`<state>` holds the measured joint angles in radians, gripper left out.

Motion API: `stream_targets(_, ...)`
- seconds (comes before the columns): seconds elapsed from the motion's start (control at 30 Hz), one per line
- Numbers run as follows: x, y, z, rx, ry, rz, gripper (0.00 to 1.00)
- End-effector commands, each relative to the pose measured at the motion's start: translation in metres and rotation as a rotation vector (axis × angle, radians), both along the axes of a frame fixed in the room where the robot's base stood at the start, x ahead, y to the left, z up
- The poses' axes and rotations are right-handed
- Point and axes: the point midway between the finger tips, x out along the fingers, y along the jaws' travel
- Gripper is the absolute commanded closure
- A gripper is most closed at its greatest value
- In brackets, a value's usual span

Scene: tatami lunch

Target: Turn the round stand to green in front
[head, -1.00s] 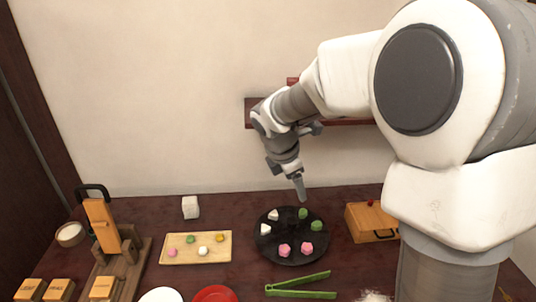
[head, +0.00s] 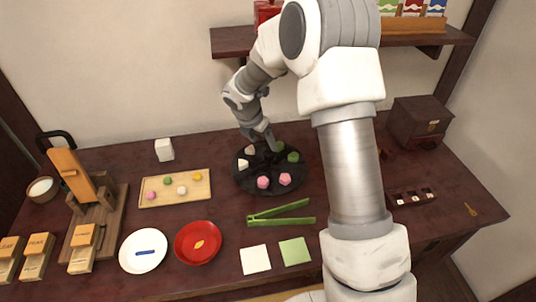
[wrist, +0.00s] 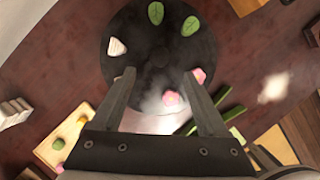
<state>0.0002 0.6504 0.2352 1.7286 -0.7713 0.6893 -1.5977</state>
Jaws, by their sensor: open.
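The round stand (head: 243,184) is a black disc on the table, holding pairs of coloured sweets. Two pink sweets (head: 263,182) are at its front. Two green sweets (head: 293,157) are at the back right, and white sweets (head: 243,163) are at the left. The stand also shows in the wrist view (wrist: 135,20), with green leaf-like sweets (wrist: 190,26) at the top. My gripper (wrist: 159,75) is open and empty, its fingers apart over the stand. In the head view my gripper (head: 271,144) is at the stand's back edge; I cannot tell whether it touches.
A wooden tray (head: 203,197) with small sweets lies left of the stand. Green tongs (head: 265,217), a red plate (head: 185,257) and a white plate (head: 130,264) lie in front. A wall shelf (head: 232,43) hangs behind. A dark box (head: 415,125) stands at the right.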

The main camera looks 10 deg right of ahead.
Motion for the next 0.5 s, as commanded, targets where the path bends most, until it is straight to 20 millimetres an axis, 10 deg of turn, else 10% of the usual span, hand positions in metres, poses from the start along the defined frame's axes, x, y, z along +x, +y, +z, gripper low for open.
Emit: stream_targets(0.5,0.021,-0.021,-0.073,0.000,0.000,-0.001,0.23)
